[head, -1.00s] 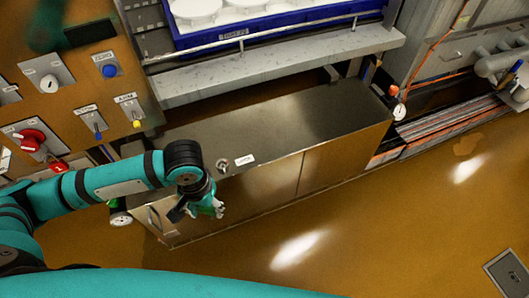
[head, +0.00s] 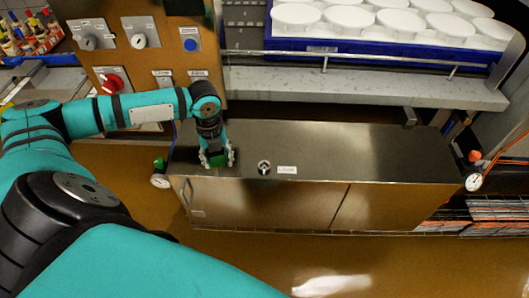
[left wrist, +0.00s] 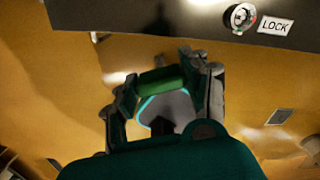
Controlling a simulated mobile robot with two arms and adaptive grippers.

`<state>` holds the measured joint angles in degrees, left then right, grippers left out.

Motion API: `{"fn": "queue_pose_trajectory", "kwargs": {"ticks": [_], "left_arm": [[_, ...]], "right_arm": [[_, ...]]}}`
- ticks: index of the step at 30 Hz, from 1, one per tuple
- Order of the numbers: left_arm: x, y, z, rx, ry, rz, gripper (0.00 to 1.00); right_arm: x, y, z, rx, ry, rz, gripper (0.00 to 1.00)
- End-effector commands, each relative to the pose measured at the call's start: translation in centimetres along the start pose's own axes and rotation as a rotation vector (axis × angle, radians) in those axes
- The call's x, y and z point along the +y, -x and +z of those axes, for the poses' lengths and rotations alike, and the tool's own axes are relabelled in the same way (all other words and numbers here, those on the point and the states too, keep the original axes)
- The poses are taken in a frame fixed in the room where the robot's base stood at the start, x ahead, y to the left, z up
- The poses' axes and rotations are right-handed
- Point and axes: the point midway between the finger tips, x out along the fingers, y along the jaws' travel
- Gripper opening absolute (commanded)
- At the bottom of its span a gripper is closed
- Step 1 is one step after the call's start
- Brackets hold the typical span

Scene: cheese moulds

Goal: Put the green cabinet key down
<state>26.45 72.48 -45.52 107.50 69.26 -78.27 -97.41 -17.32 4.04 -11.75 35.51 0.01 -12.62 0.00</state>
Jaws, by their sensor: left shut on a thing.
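My left gripper (head: 217,160) is shut on the green key (head: 216,161), near the front left of the low metal cabinet (head: 330,150). The key's green part also shows between the fingers in the left wrist view (left wrist: 162,79); the rest of it is hidden or too dark to make out. A round lock (head: 264,167) with a white label (head: 287,170) sits on the cabinet top, right of the gripper. In the left wrist view the lock (left wrist: 240,17) and its label, reading LOCK (left wrist: 275,25), are at the top right. My right gripper is not in view.
A control panel (head: 135,65) with switches and a red knob stands behind my left arm. A blue tray (head: 380,42) of white moulds stands above a grey ledge (head: 360,92) behind the cabinet. Gauges (head: 160,181) flank the cabinet. Much of the cabinet top is bare.

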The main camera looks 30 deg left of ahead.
Motion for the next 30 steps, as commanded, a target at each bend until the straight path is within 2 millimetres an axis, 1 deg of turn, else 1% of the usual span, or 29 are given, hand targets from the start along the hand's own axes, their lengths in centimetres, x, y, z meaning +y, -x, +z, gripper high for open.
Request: {"fn": "queue_pose_trajectory", "kwargs": {"ticks": [1,3,6,9,11,14,24,27,30], "left_arm": [[0.4,0.1,1.0,-0.002,-0.078,0.0,0.15],[0.8,0.5,1.9,-0.001,-0.183,0.0,0.15],[1.2,0.8,2.8,-0.001,-0.288,0.0,0.15],[1.1,1.0,3.1,0.001,-0.347,-0.002,0.15],[0.6,1.0,3.2,0.001,-0.362,-0.004,0.15],[-1.5,0.9,2.9,0.003,-0.37,-0.008,0.15],[-10.5,0.1,1.9,0.002,-0.368,-0.005,0.15],[-12.6,-0.1,1.7,0.001,-0.368,-0.003,0.15],[-13.9,-0.3,1.6,0.001,-0.366,-0.002,0.15]], "right_arm": [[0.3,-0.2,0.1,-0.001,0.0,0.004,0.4],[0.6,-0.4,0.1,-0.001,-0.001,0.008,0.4],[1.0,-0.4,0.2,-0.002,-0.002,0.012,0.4],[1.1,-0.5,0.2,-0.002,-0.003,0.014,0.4],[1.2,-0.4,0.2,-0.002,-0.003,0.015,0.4],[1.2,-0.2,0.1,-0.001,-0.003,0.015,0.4],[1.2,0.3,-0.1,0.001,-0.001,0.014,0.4],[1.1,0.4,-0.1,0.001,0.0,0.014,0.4],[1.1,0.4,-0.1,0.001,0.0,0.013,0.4]]}}
